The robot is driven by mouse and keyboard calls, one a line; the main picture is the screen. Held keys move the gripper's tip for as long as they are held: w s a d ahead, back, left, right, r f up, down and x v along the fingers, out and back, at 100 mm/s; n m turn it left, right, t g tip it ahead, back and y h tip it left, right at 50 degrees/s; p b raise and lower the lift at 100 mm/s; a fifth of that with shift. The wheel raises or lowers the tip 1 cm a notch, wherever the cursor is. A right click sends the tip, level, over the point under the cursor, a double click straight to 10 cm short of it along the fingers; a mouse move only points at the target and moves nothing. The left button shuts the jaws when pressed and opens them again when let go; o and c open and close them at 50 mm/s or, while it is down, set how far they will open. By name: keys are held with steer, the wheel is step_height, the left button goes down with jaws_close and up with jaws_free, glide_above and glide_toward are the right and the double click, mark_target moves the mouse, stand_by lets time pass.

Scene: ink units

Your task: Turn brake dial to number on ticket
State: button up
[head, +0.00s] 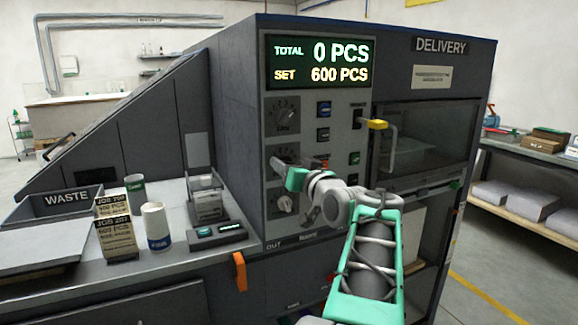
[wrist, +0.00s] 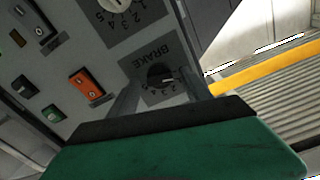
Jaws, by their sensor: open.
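The brake dial (wrist: 160,76) is a dark knob with a pale pointer mark on a grey plate. Its BRAKE label reads upside down in the wrist view. Its plate (head: 287,152) appears to be the middle one in the head view, partly behind my gripper (head: 276,165). In the wrist view my gripper (wrist: 160,92) is open, its two grey fingers on either side of the knob; contact cannot be told. Two job tickets (head: 116,236) (head: 112,203) stand on the left counter. One reads JOB 287, the other JOB 79-something, both 600 PCS; their smaller print is unreadable.
Another dial with a pale knob (wrist: 116,4) and an orange switch (wrist: 87,85) are close to the brake dial. A display (head: 318,63) reads TOTAL 0, SET 600 PCS. A yellow-tipped handle (head: 377,124) sticks out at right.

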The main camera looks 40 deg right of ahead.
steer(key=v, duration=0.7)
steer(key=shift+b, duration=0.3)
steer(key=shift+s, duration=0.15)
steer(key=w+a+f+n+g+y+p, duration=0.1)
steer(key=w+a+f+g+p, duration=0.15)
steer(key=a, duration=0.35)
steer(key=w+a+f+n+g+y+p, duration=0.1)
steer(key=a+f+g+y+p, duration=0.15)
steer(key=a, duration=0.45)
steer(key=w+a+f+n+g+y+p, duration=0.1)
steer(key=w+a+f+p, duration=0.1)
steer(key=a+f+p, duration=0.3)
steer(key=s+a+f+n+g+p, duration=0.1)
steer(key=s+a+f+g+p, duration=0.1)
steer(key=s+a, duration=0.5)
steer(key=s+a+f+n+g+p, duration=0.2)
steer(key=s+a+f+g, duration=0.3)
steer(key=s+a, duration=0.3)
steer(key=shift+s+a+f+g+p, duration=0.2)
steer(key=shift+s+a+g+p, duration=0.15)
steer(key=shift+a+g+p, duration=0.3)
steer(key=shift+y, duration=0.25)
